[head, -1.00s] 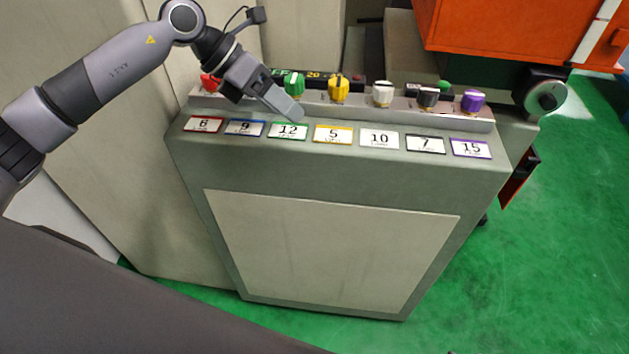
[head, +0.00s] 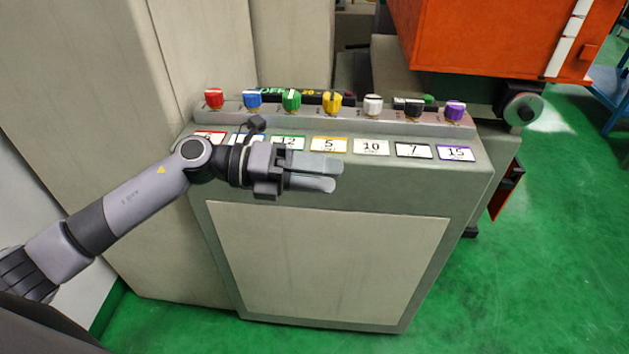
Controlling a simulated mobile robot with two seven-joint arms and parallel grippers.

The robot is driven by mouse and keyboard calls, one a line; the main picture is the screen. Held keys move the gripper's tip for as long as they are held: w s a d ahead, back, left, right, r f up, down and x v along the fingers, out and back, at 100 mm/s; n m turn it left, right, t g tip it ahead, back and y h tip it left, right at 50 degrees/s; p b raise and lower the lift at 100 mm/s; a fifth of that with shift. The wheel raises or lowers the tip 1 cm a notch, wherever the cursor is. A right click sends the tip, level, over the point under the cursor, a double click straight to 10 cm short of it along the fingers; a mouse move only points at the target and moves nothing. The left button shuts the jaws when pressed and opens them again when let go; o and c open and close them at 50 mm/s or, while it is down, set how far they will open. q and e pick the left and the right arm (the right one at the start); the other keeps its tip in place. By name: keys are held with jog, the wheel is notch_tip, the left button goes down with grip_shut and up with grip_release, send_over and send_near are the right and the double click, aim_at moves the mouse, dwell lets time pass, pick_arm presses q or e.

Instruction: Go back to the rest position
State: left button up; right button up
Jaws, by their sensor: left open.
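My left gripper (head: 325,177) is in the head view, in front of the control console (head: 450,195) and below its row of number cards. Its fingers point right, and it is open and empty, apart from the knobs. The gripper and wrist cover part of the cards at the left, including most of the blue-edged one. My right gripper is not in view.
A row of coloured knobs, from red (head: 214,98) to purple (head: 454,111), stands along the console top. An orange machine part (head: 490,40) is at the upper right. A beige cabinet wall (head: 90,110) is at the left. Green floor (head: 560,240) is clear at the right.

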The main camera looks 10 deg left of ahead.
pick_arm(q)
jog(key=shift+s, duration=0.1)
dwell(0.5)
jog(key=s+a+f+n+t+y, duration=0.3)
jog(key=f+n+t+y, duration=0.4)
jog(key=n, duration=0.7)
jog(key=s+a+f+n+t+y, duration=0.25)
jog(key=a+f+n+t, duration=0.2)
jog(key=f+n, duration=0.75)
jog(key=s+a+f+n+g+y, duration=0.3)
jog(key=s+f+n, duration=0.6)
jog(key=s, duration=0.3)
jog(key=shift+n+g+y, duration=0.65)
jog(key=shift+n+g, duration=0.05)
jog(key=shift+g, duration=0.05)
jog(key=shift+s, duration=0.1)
